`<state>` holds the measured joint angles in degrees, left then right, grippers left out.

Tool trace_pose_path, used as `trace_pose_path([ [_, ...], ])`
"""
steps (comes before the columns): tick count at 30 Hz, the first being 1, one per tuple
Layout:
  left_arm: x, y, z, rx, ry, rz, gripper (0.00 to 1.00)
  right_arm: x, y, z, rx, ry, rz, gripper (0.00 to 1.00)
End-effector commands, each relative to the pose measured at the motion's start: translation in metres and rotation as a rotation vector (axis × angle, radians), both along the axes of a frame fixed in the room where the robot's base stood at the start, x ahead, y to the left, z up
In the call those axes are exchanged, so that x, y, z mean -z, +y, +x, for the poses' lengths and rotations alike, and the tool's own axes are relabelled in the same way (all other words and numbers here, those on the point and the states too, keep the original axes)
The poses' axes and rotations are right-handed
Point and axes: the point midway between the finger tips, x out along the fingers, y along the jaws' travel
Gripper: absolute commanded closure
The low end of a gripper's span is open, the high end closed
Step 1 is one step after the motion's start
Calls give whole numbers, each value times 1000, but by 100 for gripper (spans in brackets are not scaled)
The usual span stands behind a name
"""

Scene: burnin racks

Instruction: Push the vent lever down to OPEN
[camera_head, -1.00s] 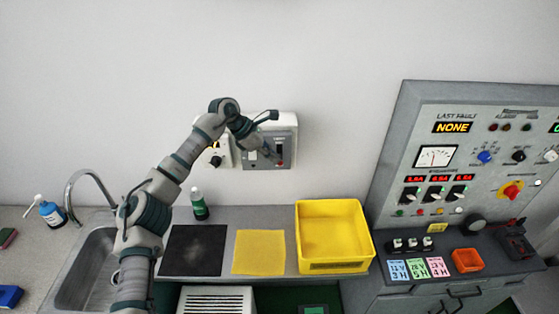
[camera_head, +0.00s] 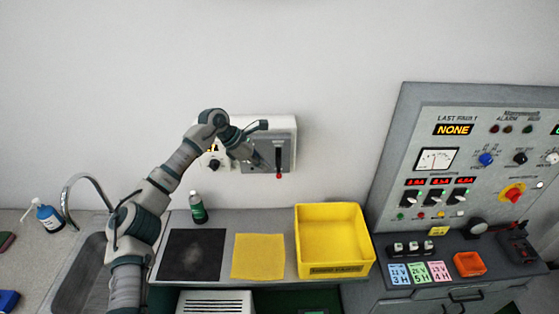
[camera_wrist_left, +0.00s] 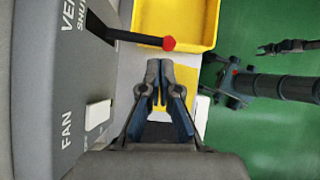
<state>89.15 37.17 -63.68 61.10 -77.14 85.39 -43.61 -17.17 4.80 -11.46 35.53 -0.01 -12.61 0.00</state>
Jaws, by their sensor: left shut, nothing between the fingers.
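The vent lever is a black bar with a red knob (camera_head: 279,176) on a grey wall box (camera_head: 284,138). In the head view its knob hangs at the box's lower edge. In the left wrist view the lever (camera_wrist_left: 135,38) sticks out from the box face, beside partly cut-off lettering that starts "VE" and "SHU". My left gripper (camera_head: 260,161) is shut and empty, to the left of the lever in the head view. In the left wrist view its closed fingertips (camera_wrist_left: 160,68) are just below the red knob, with a small gap in the picture.
Below are a green bottle (camera_head: 198,208), a black mat (camera_head: 192,255), a yellow cloth (camera_head: 258,256) and a yellow bin (camera_head: 333,268). A control console (camera_head: 475,150) stands at the right.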

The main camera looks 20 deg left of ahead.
Motion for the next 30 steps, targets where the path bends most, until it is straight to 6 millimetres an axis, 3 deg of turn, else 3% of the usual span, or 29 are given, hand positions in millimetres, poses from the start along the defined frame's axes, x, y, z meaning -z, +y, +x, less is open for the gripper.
trace_pose_path([
  [11, -4, 4, -1, 0, 0, -1, 100, 0, 3, -1, 1, -1, 4, 60],
  [24, -70, 53, -19, -1, -1, -3, 100, 0, 3, -1, 2, -1, 4, 60],
  [30, -90, 68, -24, 1, 0, -3, 100, 0, 3, -1, 2, 0, 3, 60],
])
